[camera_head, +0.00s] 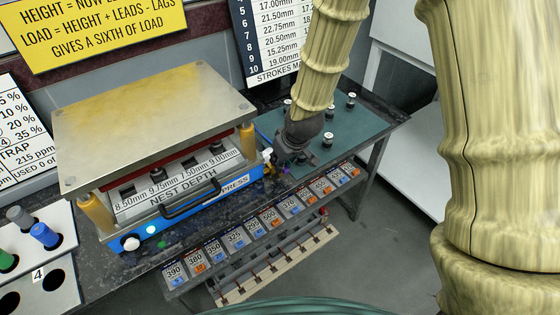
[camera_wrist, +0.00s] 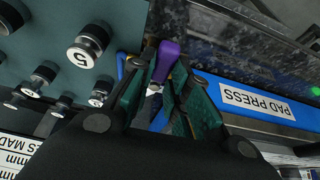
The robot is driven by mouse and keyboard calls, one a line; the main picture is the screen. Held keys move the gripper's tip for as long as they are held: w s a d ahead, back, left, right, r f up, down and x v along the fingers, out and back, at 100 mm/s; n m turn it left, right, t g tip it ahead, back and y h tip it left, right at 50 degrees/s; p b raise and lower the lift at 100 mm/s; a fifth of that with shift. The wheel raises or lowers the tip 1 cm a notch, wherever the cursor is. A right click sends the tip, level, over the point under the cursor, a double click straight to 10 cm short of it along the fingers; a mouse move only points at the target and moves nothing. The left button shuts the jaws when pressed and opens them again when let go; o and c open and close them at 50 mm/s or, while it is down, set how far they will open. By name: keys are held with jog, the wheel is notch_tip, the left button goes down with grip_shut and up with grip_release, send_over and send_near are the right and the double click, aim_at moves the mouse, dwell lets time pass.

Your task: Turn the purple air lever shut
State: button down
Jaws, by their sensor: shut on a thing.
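The purple air lever (camera_wrist: 167,57) shows in the wrist view between the tips of my gripper (camera_wrist: 164,70), which is shut on it. The lever's lower part is hidden by the fingers. In the head view my gripper (camera_head: 291,160) is at the right end of the blue pad press (camera_head: 204,190), low beside its corner. The lever is mostly hidden there by my gripper, so its exact angle cannot be told. The press label (camera_wrist: 258,103) shows at the right in the wrist view.
A teal mat (camera_head: 345,122) with several numbered metal weights lies right of the press. A row of number cards (camera_head: 235,246) runs along the front edge. A rack with colored vials (camera_head: 45,262) stands at the left. The press has a black front handle (camera_head: 197,198).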

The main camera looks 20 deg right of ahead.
jog(key=shift+a, duration=0.1)
dwell(0.3)
jog(key=c, duration=1.4)
grip_release()
jog(key=shift+a, duration=0.1)
jog(key=shift+o, duration=0.2)
jog(key=shift+r, duration=0.15)
jog(key=shift+s+d+r, duration=0.1)
jog(key=shift+d+r, duration=0.1)
jog(key=shift+r, duration=0.4)
jog(key=v, duration=1)
jog(key=shift+r, duration=0.2)
jog(key=shift+s, duration=0.15)
